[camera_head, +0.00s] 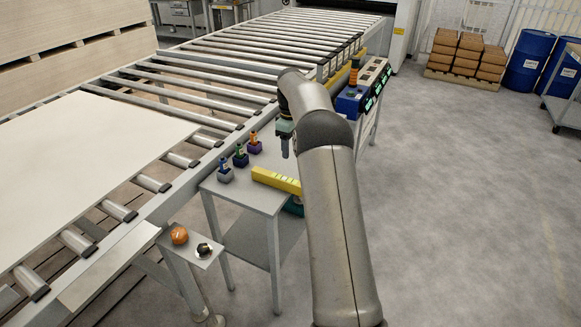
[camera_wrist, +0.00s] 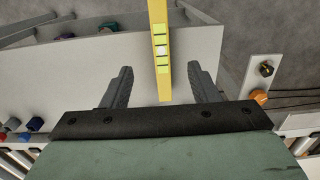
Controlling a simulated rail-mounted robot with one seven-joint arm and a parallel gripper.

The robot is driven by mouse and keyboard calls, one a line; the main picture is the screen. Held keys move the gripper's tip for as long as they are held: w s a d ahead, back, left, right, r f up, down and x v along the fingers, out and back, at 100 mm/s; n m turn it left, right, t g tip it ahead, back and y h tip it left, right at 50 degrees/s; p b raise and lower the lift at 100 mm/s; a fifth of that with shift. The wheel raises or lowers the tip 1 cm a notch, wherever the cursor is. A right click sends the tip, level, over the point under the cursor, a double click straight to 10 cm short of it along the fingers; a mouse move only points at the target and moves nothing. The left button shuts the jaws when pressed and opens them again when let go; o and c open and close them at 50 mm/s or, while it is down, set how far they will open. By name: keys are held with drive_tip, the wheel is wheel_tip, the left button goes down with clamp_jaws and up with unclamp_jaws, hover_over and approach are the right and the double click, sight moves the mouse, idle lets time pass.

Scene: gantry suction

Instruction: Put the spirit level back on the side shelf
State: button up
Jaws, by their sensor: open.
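The yellow spirit level (camera_head: 277,180) with pale green-yellow vials lies on the top of a grey side table (camera_head: 237,194), near its front right edge. My gripper (camera_head: 286,152) is above the tabletop, partly hidden by my arm. In the wrist view my gripper (camera_wrist: 160,82) is open, with one dark finger on each side of the near end of the spirit level (camera_wrist: 158,25). Gaps show on both sides, so the fingers do not grip it. The right end of the level is hidden behind my arm in the head view. A lower shelf (camera_head: 262,243) is under the tabletop.
Several small coloured bottle-like items (camera_head: 240,157) stand along the table's roller side. A small post plate with an orange knob (camera_head: 179,235) and a black knob (camera_head: 204,249) is in front. The roller conveyor (camera_head: 190,100) carries a white board (camera_head: 80,165). Open floor lies right.

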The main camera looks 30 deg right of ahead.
sight(291, 180)
wheel_tip(291, 180, down, 16)
drive_tip(key=shift+r+p, duration=0.1)
drive_tip(key=shift+p, duration=0.5)
drive_tip(key=shift+w, duration=0.1)
clamp_jaws()
